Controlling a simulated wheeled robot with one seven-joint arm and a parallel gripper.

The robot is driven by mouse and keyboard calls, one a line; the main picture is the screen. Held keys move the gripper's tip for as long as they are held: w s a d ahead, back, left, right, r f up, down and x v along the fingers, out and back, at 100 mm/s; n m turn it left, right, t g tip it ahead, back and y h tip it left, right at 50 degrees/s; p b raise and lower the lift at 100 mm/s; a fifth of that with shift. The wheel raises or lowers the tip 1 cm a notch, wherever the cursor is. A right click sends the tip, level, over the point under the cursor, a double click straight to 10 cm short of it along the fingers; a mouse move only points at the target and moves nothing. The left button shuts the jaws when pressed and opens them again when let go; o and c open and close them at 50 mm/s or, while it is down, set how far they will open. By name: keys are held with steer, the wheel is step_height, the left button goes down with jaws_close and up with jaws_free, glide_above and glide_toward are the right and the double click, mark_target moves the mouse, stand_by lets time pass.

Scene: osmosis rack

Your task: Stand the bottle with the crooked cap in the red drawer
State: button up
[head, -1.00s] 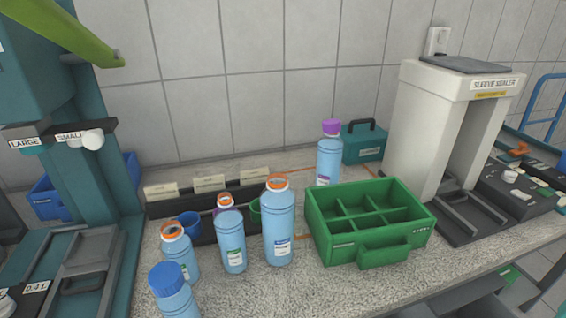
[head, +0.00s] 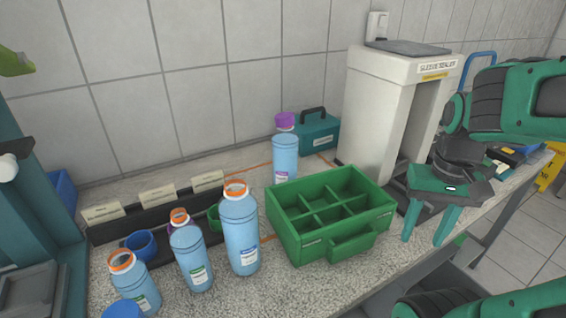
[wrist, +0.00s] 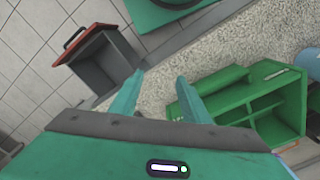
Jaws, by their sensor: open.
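Several blue bottles stand on the counter. The back one (head: 285,155) has a purple cap (head: 285,120), upright behind the green crate; I cannot tell for certain whether this cap is crooked. Three bottles (head: 241,235) (head: 191,258) (head: 135,285) in front show orange rings at their necks, and a blue cap (head: 123,310) shows at the bottom edge. An open drawer with a red front (wrist: 80,47) and grey inside shows in the wrist view, apart from my fingers. My gripper (head: 424,238) is open and empty, right of the crate, and shows in the wrist view (wrist: 157,84).
A green divided crate (head: 346,248) stands mid-counter, its compartments empty. A sleeve sealer (head: 375,110) stands behind my gripper. A teal box (head: 318,135) is at the back wall. A black rack (head: 110,232) with cups and labels is at left. Speckled counter shows in front of the crate.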

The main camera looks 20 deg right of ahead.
mark_target(290, 122)
steer(key=o, duration=0.8)
steer(key=w+r, duration=0.1)
steer(key=w+r+n, duration=0.1)
steer(key=w, duration=0.1)
steer(key=shift+a+r+t, duration=0.2)
steer(key=shift+r+t, duration=0.15)
steer(key=shift+t, duration=0.05)
steer(key=w+a+r+n+t, duration=0.1)
steer(key=w+a+r, duration=0.3)
steer(key=w, duration=0.5)
steer(key=w+a+r+n+t, duration=0.1)
steer(key=w+a+r+n, duration=0.3)
steer(key=w+a, duration=0.3)
steer(key=w+a+r+n+t, duration=0.1)
steer(key=w+a, duration=0.4)
steer(key=w, duration=0.7)
steer(key=shift+w+a+r+n+t+y, duration=0.1)
steer(key=shift+w+r+n+t+y, duration=0.1)
steer(key=shift+r+n, duration=0.35)
steer(key=shift+w+a+r+n+t+y, duration=0.1)
steer(key=shift+w+r+n+t+y, duration=0.15)
steer(key=shift+r, duration=0.6)
steer(key=x, duration=0.4)
steer(key=shift+w+a, duration=0.2)
steer(key=shift+a, duration=0.1)
steer(key=shift+x, duration=3.2)
